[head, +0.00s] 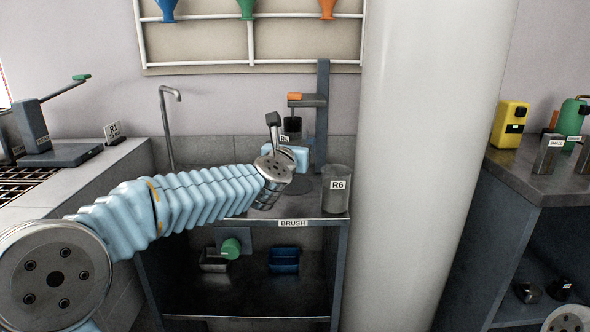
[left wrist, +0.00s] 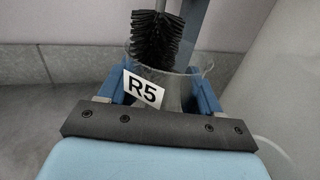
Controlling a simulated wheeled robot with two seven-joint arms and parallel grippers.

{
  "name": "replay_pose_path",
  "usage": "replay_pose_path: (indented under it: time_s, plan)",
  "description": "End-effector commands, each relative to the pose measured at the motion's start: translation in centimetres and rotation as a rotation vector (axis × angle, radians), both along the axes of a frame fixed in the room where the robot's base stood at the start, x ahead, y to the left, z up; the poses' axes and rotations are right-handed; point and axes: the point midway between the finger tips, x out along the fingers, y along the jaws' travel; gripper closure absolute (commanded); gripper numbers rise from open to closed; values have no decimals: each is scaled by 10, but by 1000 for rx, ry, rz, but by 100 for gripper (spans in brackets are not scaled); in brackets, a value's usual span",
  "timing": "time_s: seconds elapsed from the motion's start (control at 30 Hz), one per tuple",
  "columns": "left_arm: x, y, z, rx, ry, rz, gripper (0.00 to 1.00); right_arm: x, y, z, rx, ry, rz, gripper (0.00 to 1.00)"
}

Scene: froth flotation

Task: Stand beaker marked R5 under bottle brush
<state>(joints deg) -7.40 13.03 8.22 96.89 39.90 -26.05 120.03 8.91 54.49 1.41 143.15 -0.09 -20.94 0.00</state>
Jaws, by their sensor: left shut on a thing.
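The beaker marked R5 (left wrist: 172,96) is clear glass and stands between the blue fingers of my left gripper (left wrist: 160,88), which is shut on it. In the head view, my left gripper (head: 293,143) is at the brush stand, and the beaker's partly hidden label (head: 285,137) shows there. The black bottle brush (head: 292,125) hangs from the stand's arm. In the left wrist view, the brush (left wrist: 154,40) shows at the beaker's mouth, its lower end overlapping the rim; I cannot tell whether it is inside. The beaker's base is hidden.
A beaker marked R6 (head: 336,188) stands at the right front of the bench labelled BRUSH (head: 293,222). The stand's upright post (head: 322,115) is behind my gripper. A tap (head: 168,120) is at the left, and a thick white column (head: 425,170) closes the right side.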

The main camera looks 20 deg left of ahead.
Motion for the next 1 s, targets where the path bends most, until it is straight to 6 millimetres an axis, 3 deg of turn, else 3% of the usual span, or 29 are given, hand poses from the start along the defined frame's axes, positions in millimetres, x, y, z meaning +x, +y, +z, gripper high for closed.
replay_pose_path:
  time_s: [0.03, 0.33, 0.5, 0.97, 1.0]
  plan:
    - [7, 4, -11, 1, 1, 2, 67, 0, -1, -4, -1, 0, -1, 57]
    - [27, 12, -37, 1, 1, 1, 67, 1, -2, -8, -3, -2, -4, 57]
    - [26, 11, -61, 0, -1, 0, 67, 2, -4, -13, -6, -3, -7, 57]
    - [25, 11, -67, -1, -3, 0, 67, 2, -6, -19, -9, -5, -10, 57]
    - [25, 11, -66, -1, -3, 0, 33, 3, -6, -18, -9, -4, -11, 57]
